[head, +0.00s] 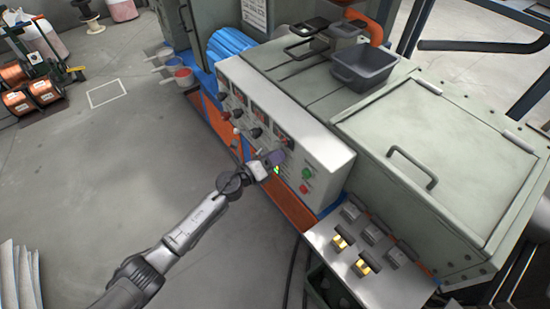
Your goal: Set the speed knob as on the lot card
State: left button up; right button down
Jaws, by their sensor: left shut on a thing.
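My left gripper (270,161) reaches in from the lower left to the front of the grey control panel (318,160). It is shut at the panel's lower row of controls, on what appears to be a knob; the fingers hide most of it. Several other dark knobs (257,132) sit in a row to the upper left, under small dark display windows (260,114). A green button (307,173) and a red button (304,188) are just right of the gripper. A white printed sheet (255,15) hangs at the top; its text is too small to read. My right gripper is not in view.
A dark grey bin (364,72) stands on the machine top. A handled cover (425,180) is at the right. A sloped box with metal switches (366,250) juts out at the lower right. Copper spools (40,85) stand at the far left. The floor between is clear.

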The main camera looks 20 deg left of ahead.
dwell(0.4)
pick_arm(q)
jog(key=o, duration=0.9)
jog(key=p+v, duration=0.1)
jog(key=v, duration=1.3)
jog(key=shift+w, duration=0.1)
